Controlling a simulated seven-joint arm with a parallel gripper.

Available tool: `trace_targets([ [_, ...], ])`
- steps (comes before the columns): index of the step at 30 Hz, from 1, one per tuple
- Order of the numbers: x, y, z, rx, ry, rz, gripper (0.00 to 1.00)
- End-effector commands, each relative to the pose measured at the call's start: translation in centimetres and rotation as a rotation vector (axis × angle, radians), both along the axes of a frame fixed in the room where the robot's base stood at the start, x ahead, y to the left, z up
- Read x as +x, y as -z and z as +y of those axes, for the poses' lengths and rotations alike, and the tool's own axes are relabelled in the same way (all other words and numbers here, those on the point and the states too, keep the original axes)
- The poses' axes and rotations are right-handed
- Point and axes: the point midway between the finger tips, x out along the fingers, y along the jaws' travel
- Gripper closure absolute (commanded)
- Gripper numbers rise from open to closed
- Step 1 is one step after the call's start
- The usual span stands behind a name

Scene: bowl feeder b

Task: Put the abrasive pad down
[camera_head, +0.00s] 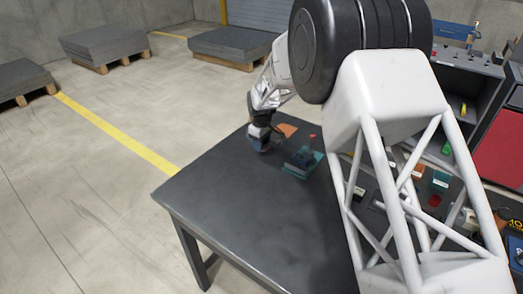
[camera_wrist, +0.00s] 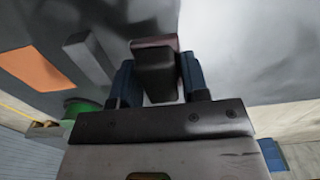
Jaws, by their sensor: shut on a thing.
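The abrasive pad appears to be the dark grey block with a reddish-brown edge (camera_wrist: 155,68) in the wrist view. My gripper (camera_wrist: 157,80) is shut on it, with one blue finger on each side. In the head view my gripper (camera_head: 262,146) is low over the far part of the dark table (camera_head: 235,205), left of the teal tray. The pad is too small to make out clearly there. I cannot tell whether it touches the table.
An orange patch (camera_head: 287,130) lies just right of my gripper; it also shows in the wrist view (camera_wrist: 32,68). A teal tray (camera_head: 303,168) holding something dark stands nearby. The near left of the table is clear. Shelving (camera_head: 455,95) stands at the right.

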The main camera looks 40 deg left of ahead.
Motion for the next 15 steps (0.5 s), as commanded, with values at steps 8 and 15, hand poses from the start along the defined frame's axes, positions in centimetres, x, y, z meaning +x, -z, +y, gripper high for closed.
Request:
trace_targets([
  [8, 0.0, 2.4, 0.0, -0.002, 0.000, 0.001, 0.84],
  [15, 0.0, 3.5, 0.0, 0.000, 0.000, 0.000, 0.84],
])
